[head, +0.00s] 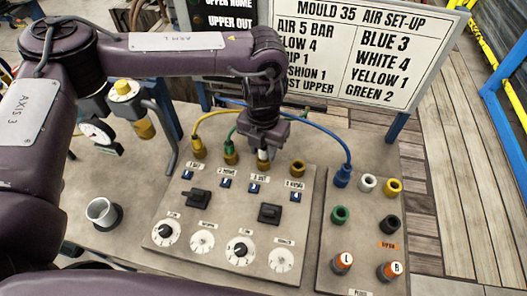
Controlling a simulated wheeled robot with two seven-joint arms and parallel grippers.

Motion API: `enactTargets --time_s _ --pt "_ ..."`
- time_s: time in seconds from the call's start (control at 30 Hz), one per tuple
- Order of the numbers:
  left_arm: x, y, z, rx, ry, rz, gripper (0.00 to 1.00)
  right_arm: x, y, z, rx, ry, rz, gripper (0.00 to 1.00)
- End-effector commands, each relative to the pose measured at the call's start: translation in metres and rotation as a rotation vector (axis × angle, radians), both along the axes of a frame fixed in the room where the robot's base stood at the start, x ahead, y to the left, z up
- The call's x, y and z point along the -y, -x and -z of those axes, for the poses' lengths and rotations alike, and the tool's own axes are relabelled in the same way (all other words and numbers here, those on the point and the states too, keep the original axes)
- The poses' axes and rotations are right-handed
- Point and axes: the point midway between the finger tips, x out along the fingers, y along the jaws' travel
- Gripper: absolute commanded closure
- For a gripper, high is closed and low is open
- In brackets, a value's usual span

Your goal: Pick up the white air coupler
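The white air coupler (263,155) stands at the third brass fitting from the left along the back of the control panel (165,262). Only its lower part shows; the rest is hidden by my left gripper (262,147). The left gripper points down from above, its fingers at the coupler. I cannot tell whether the fingers are closed on it or open around it. My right gripper is not in view.
Yellow (198,148), green (231,152) and blue (342,176) couplers with hoses stand close by. The fourth fitting (297,167) is bare. A port block (365,250) is at right, with a white port (368,182). A sign (370,50) stands behind.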

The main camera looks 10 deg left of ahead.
Motion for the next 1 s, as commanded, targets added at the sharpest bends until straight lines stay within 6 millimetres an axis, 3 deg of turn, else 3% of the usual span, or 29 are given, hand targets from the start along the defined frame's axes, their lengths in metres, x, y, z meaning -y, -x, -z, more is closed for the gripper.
enactTargets --time_s 0.03,0.23,0.67,0.8,1.0 --pt "0.0 0.0 0.0 0.0 0.0 0.0 0.74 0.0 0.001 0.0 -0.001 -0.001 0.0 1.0" --pt "0.0 0.0 0.0 0.0 0.0 0.0 1.0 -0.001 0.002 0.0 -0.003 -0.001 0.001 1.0" --pt "0.0 -0.001 -0.01 0.001 0.001 -0.001 1.0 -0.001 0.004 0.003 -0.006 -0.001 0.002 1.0" --pt "0.0 -0.001 -0.03 0.004 0.003 0.0 1.0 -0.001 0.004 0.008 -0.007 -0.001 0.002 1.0" --pt "0.0 -0.002 -0.089 0.012 -0.001 0.001 1.0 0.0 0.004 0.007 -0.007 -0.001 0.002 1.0"
